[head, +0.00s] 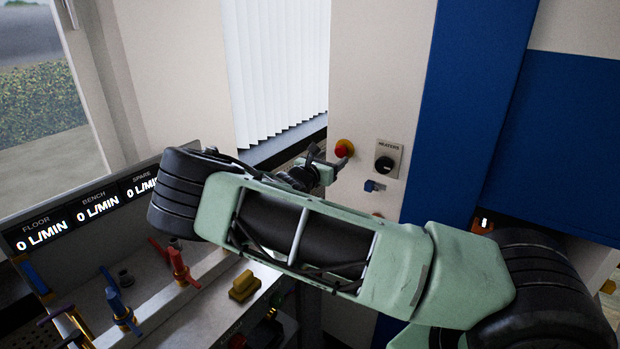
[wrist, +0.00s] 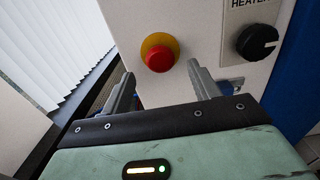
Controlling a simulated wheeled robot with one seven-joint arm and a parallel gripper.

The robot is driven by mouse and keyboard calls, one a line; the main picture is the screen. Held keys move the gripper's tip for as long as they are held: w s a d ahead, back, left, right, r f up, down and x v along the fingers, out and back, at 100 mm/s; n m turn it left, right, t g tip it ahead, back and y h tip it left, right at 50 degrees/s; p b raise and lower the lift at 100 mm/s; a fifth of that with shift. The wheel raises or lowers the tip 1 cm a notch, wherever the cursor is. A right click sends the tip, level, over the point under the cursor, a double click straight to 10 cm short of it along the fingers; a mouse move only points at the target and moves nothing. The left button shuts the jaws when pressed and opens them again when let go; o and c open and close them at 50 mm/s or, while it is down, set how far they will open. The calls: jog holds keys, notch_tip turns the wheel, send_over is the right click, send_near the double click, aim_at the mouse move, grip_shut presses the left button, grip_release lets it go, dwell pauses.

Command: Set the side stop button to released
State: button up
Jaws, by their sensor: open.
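The side stop button is a red mushroom button (head: 342,151) on a yellow collar, on the side of a pale cabinet panel. It also shows in the wrist view (wrist: 159,57), ahead of and between my fingers. My gripper (head: 328,160) is open and empty, close to the button in the head view. In the wrist view its two grey fingers (wrist: 163,85) stand apart, with the button just beyond their tips. I cannot tell whether the fingers touch it. I cannot tell whether the button is pressed in or out.
A black HEATERS knob (head: 385,164) sits right of the button, with a blue part (head: 374,186) below it. A blue panel (head: 470,100) stands further right. Window blinds (head: 275,70) are to the left. A bench with red valve handles (head: 181,266) and a yellow block (head: 243,287) lies below.

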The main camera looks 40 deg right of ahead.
jog(key=b+v, duration=0.4)
jog(key=v, duration=1)
